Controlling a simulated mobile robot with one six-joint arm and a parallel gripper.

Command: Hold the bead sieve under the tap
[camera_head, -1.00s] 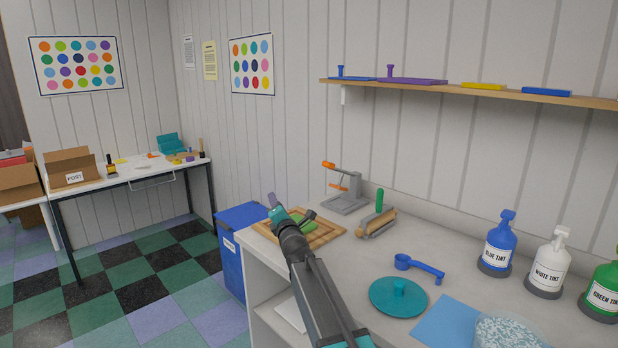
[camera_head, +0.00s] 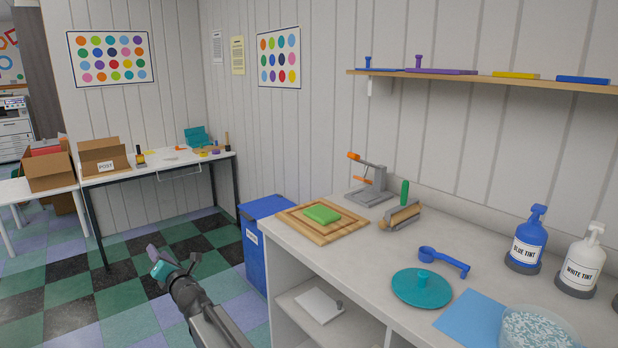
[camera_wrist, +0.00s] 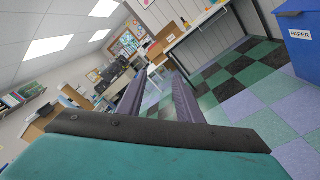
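No tap shows in either view, and I see nothing that is clearly a bead sieve. A clear bowl of pale blue and white beads (camera_head: 538,328) stands at the lower right of the counter (camera_head: 345,262), cut off by the frame edge. My gripper (camera_head: 172,253) is over the floor, left of the counter and well away from the bowl. In the wrist view my gripper's two fingers (camera_wrist: 157,78) stand apart with nothing between them, so it is open and empty.
The counter holds a board with a green block (camera_head: 322,213), a grey press (camera_head: 372,188), a blue scoop (camera_head: 443,260), a teal lid (camera_head: 421,288) and tint bottles (camera_head: 528,240). A blue paper bin (camera_head: 262,235) stands beside it. Checkered floor (camera_head: 110,300) is clear at left.

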